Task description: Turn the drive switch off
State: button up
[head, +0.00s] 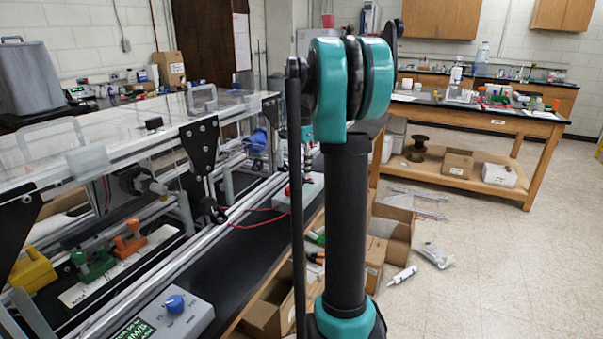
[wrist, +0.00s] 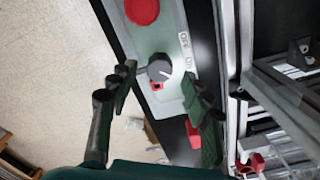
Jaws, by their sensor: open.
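The drive switch (wrist: 159,67) is a dark grey round knob with a white pointer line on a pale grey control box (wrist: 150,38). OFF and ON labels are printed on the box to the right of the knob. The pointer slants down and right, seemingly nearer the ON label. My gripper (wrist: 160,73) is open, with one dark green finger on each side of the knob in the wrist view. Contact with the knob cannot be told. In the head view, my arm hides part of the control box (head: 311,190) and the switch.
A big red button (wrist: 142,11) sits on the same box. A speed box with a blue knob (head: 175,303) stands at the front of the black bench. The extrusion frame (head: 200,150) lines the left. The floor (head: 480,260) at the right is mostly clear.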

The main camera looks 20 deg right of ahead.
jog(key=shift+f, duration=1.05)
grip_shut()
